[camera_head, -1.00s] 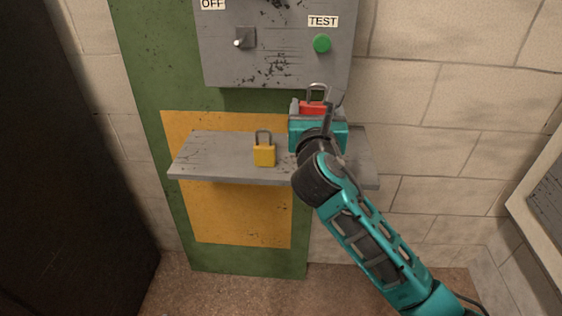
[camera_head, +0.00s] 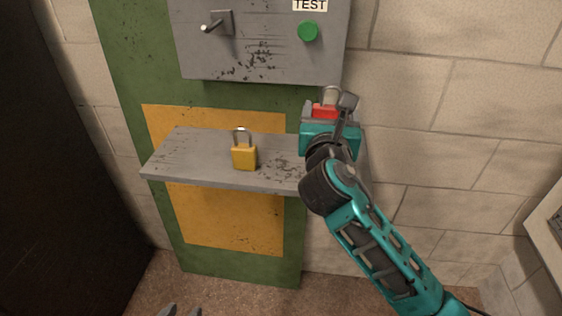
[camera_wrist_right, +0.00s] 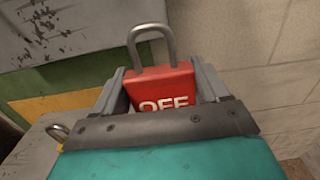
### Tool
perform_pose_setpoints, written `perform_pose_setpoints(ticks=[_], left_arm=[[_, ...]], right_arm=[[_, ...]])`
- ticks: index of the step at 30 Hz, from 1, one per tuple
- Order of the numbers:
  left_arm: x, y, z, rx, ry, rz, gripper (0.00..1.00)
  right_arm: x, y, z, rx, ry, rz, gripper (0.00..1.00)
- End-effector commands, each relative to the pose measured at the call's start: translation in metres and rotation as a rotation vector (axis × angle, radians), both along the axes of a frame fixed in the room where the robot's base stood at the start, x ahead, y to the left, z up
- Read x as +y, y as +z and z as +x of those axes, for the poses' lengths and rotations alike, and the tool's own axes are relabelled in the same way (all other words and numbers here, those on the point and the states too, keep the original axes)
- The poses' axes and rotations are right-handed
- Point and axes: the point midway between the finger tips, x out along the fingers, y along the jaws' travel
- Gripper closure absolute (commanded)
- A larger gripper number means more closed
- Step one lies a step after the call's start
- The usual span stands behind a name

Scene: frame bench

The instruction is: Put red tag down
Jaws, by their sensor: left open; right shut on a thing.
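The red tag (camera_head: 325,111) is a red padlock-shaped block with a metal shackle and the word OFF. My right gripper (camera_head: 328,104) is shut on it and holds it upright at the right end of the grey shelf (camera_head: 195,165). The head view does not show whether it touches the shelf. In the right wrist view the red tag (camera_wrist_right: 158,86) sits between both fingers, shackle up. Only grey tips of my left gripper (camera_head: 180,311) show at the bottom edge; it is open.
A yellow padlock (camera_head: 244,157) stands on the shelf, left of my right gripper. Above is a grey panel (camera_head: 260,45) with a lever (camera_head: 217,24) and a green button (camera_head: 308,31). The shelf left of the padlock is clear. A dark surface (camera_head: 60,190) fills the left side.

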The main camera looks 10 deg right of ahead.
Motion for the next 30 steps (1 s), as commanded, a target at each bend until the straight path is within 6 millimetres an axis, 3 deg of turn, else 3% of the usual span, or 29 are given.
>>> perform_pose_setpoints(ticks=[6,11,18,30], left_arm=[[0.0,-0.021,-0.001,0.003,-0.001,0.0,0.57],[0.0,-0.028,-0.003,0.009,-0.001,0.001,0.57],[0.0,-0.047,-0.003,0.01,-0.001,0.001,0.57],[0.0,-0.047,-0.004,0.011,-0.001,0.001,0.57]], right_arm=[[0.0,-0.041,0.0,0.004,0.0,-0.002,0.56],[0.0,-0.055,0.0,0.002,0.0,-0.001,0.56],[0.0,-0.093,0.0,0.003,-0.001,-0.002,0.56],[0.0,-0.097,0.0,0.002,0.0,-0.002,0.56]])
